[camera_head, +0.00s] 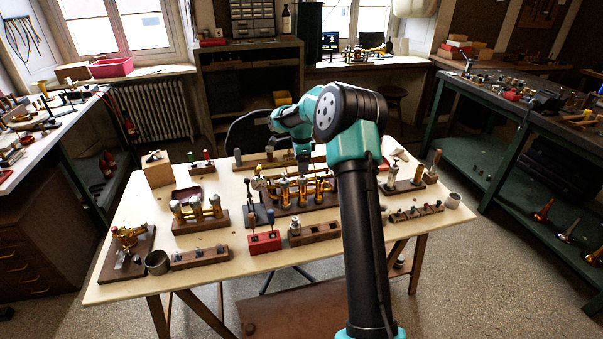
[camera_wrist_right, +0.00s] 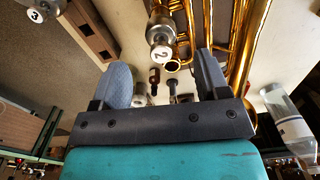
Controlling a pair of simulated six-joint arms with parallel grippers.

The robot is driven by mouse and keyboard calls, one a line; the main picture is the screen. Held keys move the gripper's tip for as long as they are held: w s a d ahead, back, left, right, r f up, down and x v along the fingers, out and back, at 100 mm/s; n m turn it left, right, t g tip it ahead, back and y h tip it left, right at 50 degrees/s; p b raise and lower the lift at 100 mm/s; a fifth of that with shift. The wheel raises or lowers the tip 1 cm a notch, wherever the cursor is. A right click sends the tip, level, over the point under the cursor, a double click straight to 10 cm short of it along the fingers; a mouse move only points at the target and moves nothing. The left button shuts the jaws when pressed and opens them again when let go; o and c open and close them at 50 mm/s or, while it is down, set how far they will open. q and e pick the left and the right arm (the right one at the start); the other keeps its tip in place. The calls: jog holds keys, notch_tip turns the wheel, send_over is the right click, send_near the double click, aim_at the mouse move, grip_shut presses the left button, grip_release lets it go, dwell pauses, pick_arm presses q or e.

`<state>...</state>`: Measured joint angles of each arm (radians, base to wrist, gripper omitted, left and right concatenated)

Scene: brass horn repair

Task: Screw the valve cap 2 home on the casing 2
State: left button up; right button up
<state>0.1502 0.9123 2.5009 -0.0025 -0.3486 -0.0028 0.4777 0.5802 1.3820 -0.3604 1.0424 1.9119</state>
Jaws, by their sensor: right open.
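The valve cap 2 (camera_wrist_right: 160,52) is a silver cap with a white disc marked 2, in the right wrist view, among brass tubes of the horn. It appears to sit at the top of casing 2, whose body is mostly hidden beneath it; how far it is threaded I cannot tell. My right gripper (camera_wrist_right: 163,63) is open, its two grey fingers either side of the cap with gaps. In the head view the right gripper (camera_head: 303,162) is small, over the brass valve cluster (camera_head: 300,190) on its dark wooden base. My left gripper is not in view.
A cap marked 3 (camera_wrist_right: 36,15) is at upper left of the wrist view. A glass bottle (camera_wrist_right: 290,128) lies at the right there.

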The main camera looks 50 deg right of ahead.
notch_tip(320, 180, up, 10)
dwell(0.4)
dwell(0.3)
